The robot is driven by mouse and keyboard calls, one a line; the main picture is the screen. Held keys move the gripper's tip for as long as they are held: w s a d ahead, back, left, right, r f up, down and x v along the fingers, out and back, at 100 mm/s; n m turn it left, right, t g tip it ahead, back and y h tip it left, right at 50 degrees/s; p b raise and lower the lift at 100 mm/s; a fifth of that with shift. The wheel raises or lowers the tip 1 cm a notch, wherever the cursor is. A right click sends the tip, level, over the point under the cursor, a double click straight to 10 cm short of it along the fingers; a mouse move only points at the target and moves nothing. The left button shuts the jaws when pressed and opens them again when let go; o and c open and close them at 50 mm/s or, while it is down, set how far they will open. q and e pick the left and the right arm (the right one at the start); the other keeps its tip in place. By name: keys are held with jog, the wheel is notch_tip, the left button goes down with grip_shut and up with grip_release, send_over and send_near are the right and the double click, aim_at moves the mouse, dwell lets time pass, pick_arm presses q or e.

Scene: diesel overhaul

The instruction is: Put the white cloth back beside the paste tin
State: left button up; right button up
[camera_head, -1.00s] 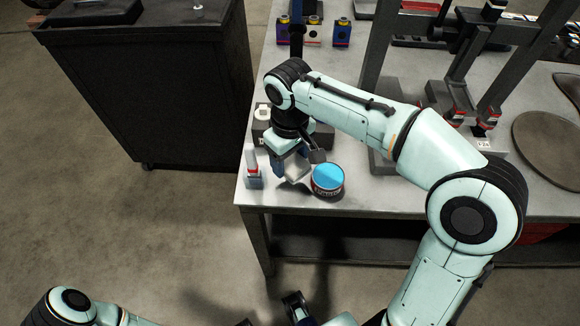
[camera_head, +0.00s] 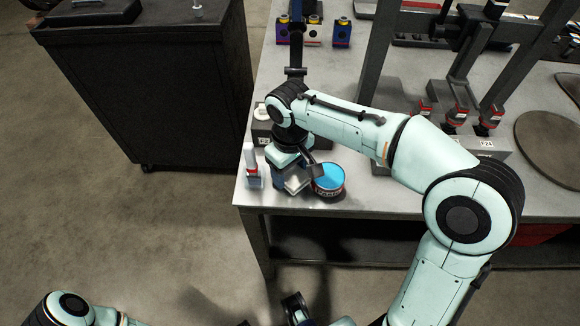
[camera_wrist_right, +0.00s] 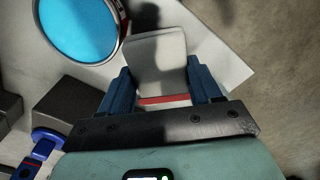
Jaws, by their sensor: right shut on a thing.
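The white cloth (camera_head: 298,184) is a small pale pad in my right gripper (camera_head: 290,184), just left of the paste tin. In the right wrist view the cloth (camera_wrist_right: 158,62) stands out between the two blue fingers (camera_wrist_right: 163,88), which are shut on it; a red stripe shows near its base. The paste tin (camera_head: 328,176) is round with a bright blue top, and also shows in the wrist view (camera_wrist_right: 80,22). Whether the cloth touches the table is unclear. My left arm shows only partly at the bottom edge; its jaw state is unclear.
A small white and grey container with a red band (camera_head: 253,170) stands left of my right gripper, near the corner of the table (camera_head: 385,198). Dark blocks (camera_head: 262,130) lie behind the gripper. A black cabinet (camera_head: 150,80) stands left across a floor gap.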

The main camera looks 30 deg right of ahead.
aim_at(290, 172)
jog(key=o, duration=1)
jog(key=shift+r, duration=0.1)
jog(key=shift+r, duration=0.35)
notch_tip(290, 172, up, 12)
jog(key=p, duration=0.3)
jog(key=shift+r, duration=0.2)
jog(key=shift+a, duration=0.1)
